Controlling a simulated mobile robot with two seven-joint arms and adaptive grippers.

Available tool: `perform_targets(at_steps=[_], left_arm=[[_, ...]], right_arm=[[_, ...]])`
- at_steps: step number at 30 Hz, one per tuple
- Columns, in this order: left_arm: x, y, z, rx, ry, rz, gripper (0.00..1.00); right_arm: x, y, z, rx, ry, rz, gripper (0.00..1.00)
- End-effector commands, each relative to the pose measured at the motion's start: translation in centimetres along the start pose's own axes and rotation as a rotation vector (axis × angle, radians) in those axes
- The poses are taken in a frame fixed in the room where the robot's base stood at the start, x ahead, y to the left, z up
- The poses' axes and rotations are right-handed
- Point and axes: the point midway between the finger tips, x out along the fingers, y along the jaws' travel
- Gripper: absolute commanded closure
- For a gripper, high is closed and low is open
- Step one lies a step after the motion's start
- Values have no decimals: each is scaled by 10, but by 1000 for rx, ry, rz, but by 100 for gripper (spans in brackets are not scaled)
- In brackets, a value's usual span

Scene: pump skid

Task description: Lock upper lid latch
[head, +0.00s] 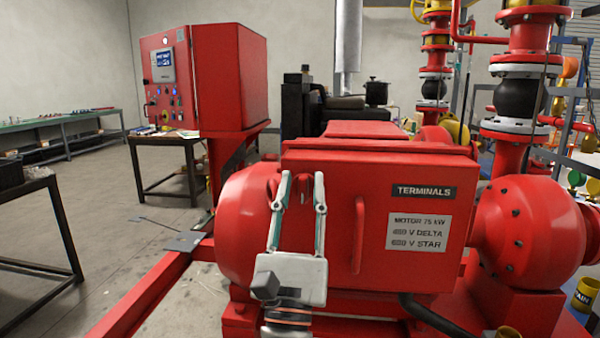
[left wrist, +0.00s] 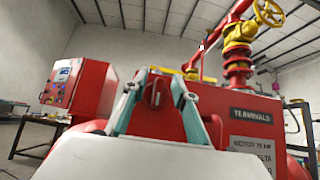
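The red terminal box lid (head: 335,235) carries a dark "TERMINALS" plate, a motor label and a vertical red handle (head: 358,235). A small red upper latch (head: 304,188) is at the lid's upper left edge; it also shows in the left wrist view (left wrist: 156,93). My left gripper (head: 303,178) points up in front of the lid's left edge. Its two pale fingers stand apart, one on each side of the latch as seen. I cannot tell whether either finger touches it. The gripper body hides the lid's lower left edge. My right gripper is not in view.
A red control cabinet (head: 205,80) stands behind on the left. Red pipework with a black flexible joint (head: 517,98) rises at the right. A red round motor end (head: 240,225) lies left of the lid. The floor (head: 95,210) at left is partly free between tables.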

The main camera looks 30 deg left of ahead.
Motion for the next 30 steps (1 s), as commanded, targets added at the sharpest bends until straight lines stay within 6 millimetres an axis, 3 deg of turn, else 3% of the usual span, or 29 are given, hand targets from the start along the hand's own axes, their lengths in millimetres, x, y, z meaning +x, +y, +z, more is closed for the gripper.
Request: perform_targets(at_steps=[6,15,16,19,30], left_arm=[[21,0,1,1,-1,0,72],[23,-1,-2,4,3,-2,72],[23,-1,-2,4,3,-2,75],[23,0,-2,4,2,-2,100],[24,-1,1,20,-1,-18,100]], right_arm=[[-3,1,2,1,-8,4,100],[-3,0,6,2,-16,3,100],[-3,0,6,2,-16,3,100],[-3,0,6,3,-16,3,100],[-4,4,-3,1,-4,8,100]])
